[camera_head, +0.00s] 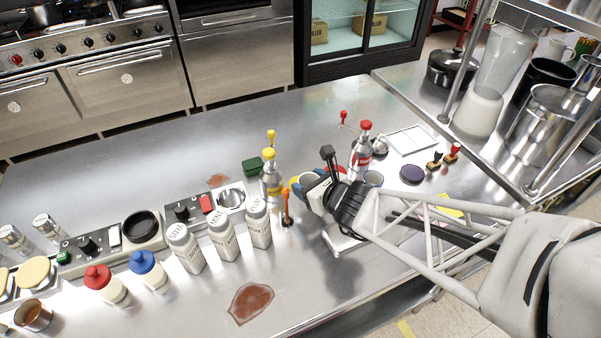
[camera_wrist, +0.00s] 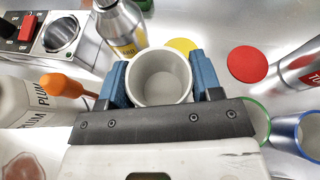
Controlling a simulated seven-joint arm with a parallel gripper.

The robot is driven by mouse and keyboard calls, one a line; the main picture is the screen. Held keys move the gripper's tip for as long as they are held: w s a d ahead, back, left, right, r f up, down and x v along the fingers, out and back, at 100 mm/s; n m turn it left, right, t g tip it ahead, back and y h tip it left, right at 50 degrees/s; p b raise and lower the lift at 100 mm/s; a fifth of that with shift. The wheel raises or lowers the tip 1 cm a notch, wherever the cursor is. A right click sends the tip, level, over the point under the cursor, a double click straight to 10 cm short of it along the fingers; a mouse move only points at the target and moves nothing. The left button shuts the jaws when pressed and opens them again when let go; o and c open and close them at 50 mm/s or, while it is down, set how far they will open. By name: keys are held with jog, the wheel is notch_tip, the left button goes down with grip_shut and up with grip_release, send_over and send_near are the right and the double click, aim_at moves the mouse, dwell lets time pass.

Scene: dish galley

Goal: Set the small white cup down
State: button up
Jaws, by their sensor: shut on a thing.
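The small white cup (camera_wrist: 160,78) is upright between the two blue fingers of my gripper (camera_wrist: 161,82) in the wrist view. The fingers press on its opposite sides, and its inside looks empty. In the head view, my gripper (camera_head: 310,190) is over the middle of the steel counter, and part of the cup's rim (camera_head: 306,178) shows beyond it. A yellow disc (camera_wrist: 183,46) lies just beyond the cup, partly covered by it. A red disc (camera_wrist: 248,64) lies to the right. The cup's base is hidden, so I cannot tell whether it touches anything.
A yellow-labelled bottle (camera_head: 270,178) and an orange-handled tool (camera_head: 286,208) stand close on the left. A red-topped bottle (camera_head: 360,152) stands behind right. A green-rimmed cup (camera_wrist: 260,118) and a blue-rimmed cup (camera_wrist: 309,135) are at right. The counter's back left is clear.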

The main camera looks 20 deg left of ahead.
jog(key=w+a, duration=0.1)
jog(key=w, duration=0.1)
jog(key=w+a, duration=0.3)
jog(key=w, duration=0.1)
jog(key=shift+w+a+f, duration=0.1)
jog(key=shift+a+f, duration=0.25)
jog(key=shift+f, duration=1.75)
jog(key=shift+f, duration=0.1)
jog(key=o, duration=0.7)
